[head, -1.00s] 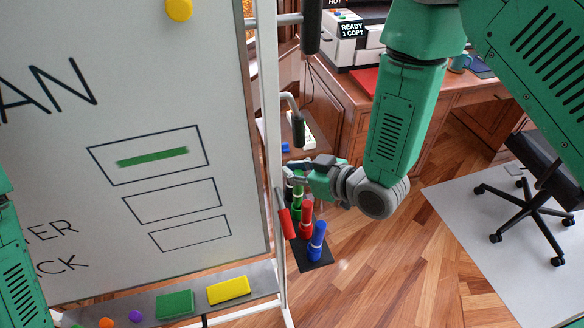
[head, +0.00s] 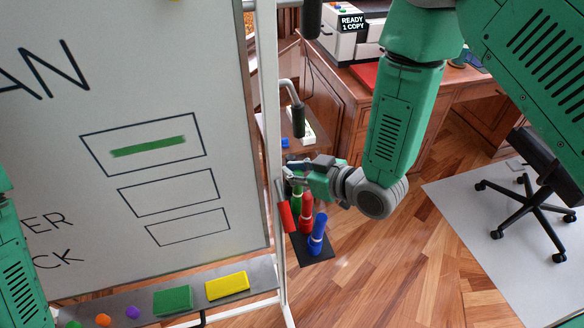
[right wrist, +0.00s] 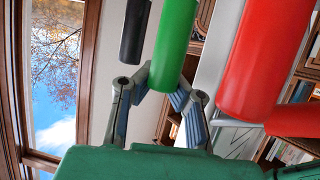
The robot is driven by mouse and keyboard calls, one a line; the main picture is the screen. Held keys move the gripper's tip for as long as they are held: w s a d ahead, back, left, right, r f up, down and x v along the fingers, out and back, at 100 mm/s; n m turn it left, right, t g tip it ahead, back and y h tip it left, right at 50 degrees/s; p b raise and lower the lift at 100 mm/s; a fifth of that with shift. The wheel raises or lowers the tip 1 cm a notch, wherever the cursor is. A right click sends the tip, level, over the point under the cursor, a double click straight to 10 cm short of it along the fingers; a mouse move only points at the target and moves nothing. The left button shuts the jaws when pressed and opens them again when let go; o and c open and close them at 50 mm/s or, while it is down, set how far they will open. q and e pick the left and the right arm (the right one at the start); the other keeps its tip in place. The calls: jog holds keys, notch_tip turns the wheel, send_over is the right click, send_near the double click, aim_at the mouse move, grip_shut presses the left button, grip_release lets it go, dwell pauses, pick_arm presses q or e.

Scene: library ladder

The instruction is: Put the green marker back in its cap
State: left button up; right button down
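In the head view a green marker (head: 297,198) stands upright in a dark flat holder (head: 318,252), with red and blue ones in front of it. My right gripper (head: 288,173) reaches in from the right at the marker's upper part. In the right wrist view the green cylinder (right wrist: 172,45) sits between the fingers (right wrist: 160,88), which close in on its end and appear to touch it. The cap joint is too small to make out. My left gripper is out of view; only part of my left arm shows at the left edge.
A red marker (head: 306,212) and a blue marker (head: 317,236) stand close by. A tilted red cylinder (head: 286,216) is beside the whiteboard frame. The whiteboard (head: 60,140) carries a green stroke.

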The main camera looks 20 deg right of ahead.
jog(key=shift+f, duration=0.35)
jog(key=c, duration=1.6)
grip_release()
jog(key=shift+c, duration=0.2)
jog(key=shift+s+d, duration=0.1)
jog(key=v, duration=1.1)
jog(key=shift+s+d, duration=0.25)
jog(key=shift+d, duration=0.05)
jog(key=s+d+f+m+g+h+b, duration=0.25)
jog(key=s+f, duration=0.25)
jog(key=f, duration=0.4)
jog(key=s+d+f+m+g+h+b, duration=0.1)
jog(key=s+d+f+g+h+b, duration=0.2)
jog(key=f, duration=0.6)
jog(key=s+d+f+m+g+h+b, duration=0.2)
jog(key=s+f+g, duration=0.3)
jog(key=s+f, duration=0.3)
jog(key=s+d+m, duration=0.1)
jog(key=s, duration=0.3)
jog(key=shift+s, duration=0.2)
